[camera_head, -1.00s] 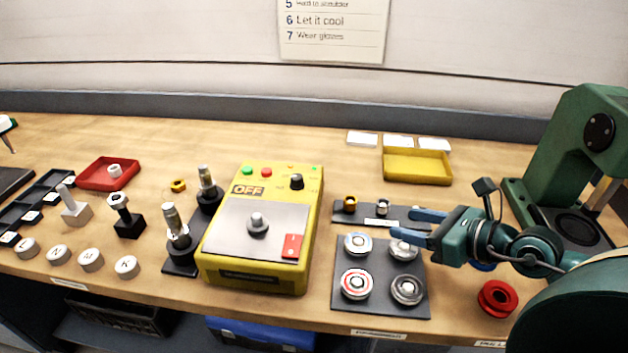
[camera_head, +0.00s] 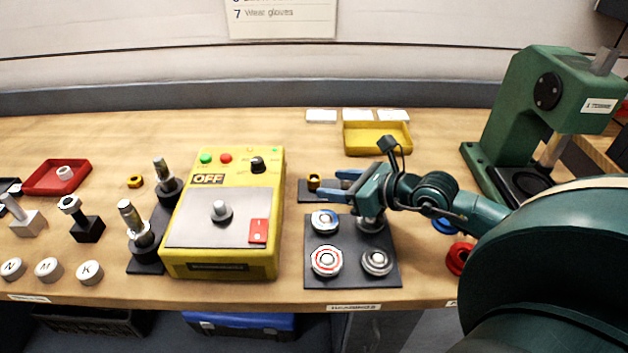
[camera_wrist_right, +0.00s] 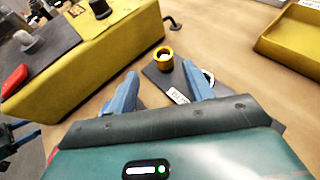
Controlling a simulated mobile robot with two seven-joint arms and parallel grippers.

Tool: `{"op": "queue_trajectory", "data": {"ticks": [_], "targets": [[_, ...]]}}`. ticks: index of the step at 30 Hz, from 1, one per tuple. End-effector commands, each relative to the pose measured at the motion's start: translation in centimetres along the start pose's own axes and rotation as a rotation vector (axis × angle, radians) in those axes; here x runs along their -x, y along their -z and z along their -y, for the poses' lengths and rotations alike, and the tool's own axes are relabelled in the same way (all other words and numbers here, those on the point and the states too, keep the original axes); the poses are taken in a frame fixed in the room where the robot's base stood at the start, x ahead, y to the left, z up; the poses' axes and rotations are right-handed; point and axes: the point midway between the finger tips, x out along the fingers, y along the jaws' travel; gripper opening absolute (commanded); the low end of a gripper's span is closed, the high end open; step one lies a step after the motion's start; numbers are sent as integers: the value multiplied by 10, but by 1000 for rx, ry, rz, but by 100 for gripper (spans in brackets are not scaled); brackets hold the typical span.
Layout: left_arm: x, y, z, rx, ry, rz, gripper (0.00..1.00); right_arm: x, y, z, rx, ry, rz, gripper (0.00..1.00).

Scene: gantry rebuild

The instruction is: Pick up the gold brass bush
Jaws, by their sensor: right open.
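The gold brass bush (camera_head: 314,181) stands upright at the left end of a small dark plate (camera_head: 304,196) behind the bearing board. In the right wrist view the bush (camera_wrist_right: 163,56) shows as a short gold ring with an open bore, just beyond the fingertips. My right gripper (camera_head: 337,184) is open, with its two blue fingers pointing at the bush from the right. In the wrist view the fingers (camera_wrist_right: 159,72) are spread with nothing between their tips. A silver ring on the same plate is partly hidden by the right finger. My left gripper is not in view.
A yellow box marked OFF (camera_head: 225,258) stands left of the plate. A dark board (camera_head: 350,278) with several bearings lies in front. A yellow tray (camera_head: 377,151) is behind, and a green press (camera_head: 510,110) stands at the right. A gold nut (camera_head: 135,181) lies far left.

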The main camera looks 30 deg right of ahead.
Motion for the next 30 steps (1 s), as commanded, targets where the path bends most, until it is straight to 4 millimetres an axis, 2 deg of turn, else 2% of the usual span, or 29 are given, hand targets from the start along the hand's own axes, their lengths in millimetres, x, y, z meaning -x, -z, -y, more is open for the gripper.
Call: {"op": "queue_trajectory", "data": {"ticks": [5,13,18,26,30], "targets": [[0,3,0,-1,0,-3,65,-8,-2,2,0,0,1,51],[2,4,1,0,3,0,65,-39,-6,7,-3,1,4,51],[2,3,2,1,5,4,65,-52,-5,6,-1,0,2,51],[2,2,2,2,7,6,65,-53,-4,6,-1,-1,1,51],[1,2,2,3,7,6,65,-53,-4,6,-1,-1,1,41]]}}
